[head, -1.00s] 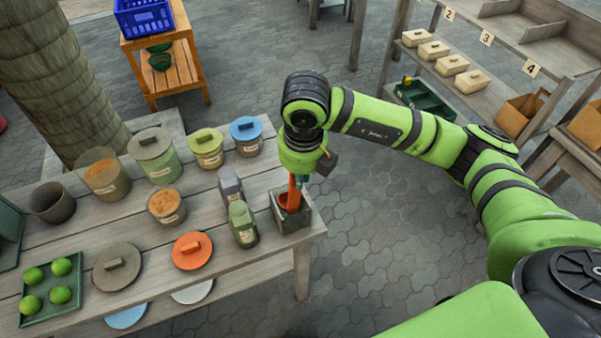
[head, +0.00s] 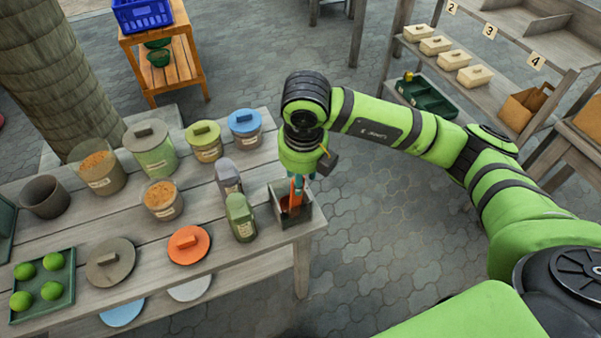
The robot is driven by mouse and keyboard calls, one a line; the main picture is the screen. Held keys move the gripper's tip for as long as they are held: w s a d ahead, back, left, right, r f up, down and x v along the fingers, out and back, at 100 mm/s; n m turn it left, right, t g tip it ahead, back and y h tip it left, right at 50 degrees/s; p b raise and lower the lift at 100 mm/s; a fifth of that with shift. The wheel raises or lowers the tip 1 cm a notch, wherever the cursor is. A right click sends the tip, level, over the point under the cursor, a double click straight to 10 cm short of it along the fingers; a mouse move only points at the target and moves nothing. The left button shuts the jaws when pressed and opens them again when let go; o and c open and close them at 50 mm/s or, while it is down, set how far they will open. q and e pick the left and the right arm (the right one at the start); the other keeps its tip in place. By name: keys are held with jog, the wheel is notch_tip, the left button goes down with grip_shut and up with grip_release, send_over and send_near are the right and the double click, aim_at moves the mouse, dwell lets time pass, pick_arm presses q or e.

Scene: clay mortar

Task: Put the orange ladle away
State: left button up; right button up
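The orange ladle (head: 297,187) stands upright in an open grey holder box (head: 301,217) at the right end of the wooden table, its lower part down inside the box walls. My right gripper (head: 301,179) points down over the box with its fingers at the ladle's handle. The wrist hides much of the fingers, so whether they grip the handle or stand open around it is unclear. My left gripper is out of view.
A green bottle (head: 240,220) and a grey-purple bottle (head: 228,177) stand just left of the box. Lidded jars, loose lids and a tray of limes (head: 70,302) fill the table (head: 215,255). Numbered shelves (head: 440,75) stand at the right. Paved floor is free between.

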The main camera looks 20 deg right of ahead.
notch_tip(320, 180, up, 12)
jog(key=s, duration=0.1)
jog(key=shift+s, duration=0.4)
jog(key=shift+a, duration=0.1)
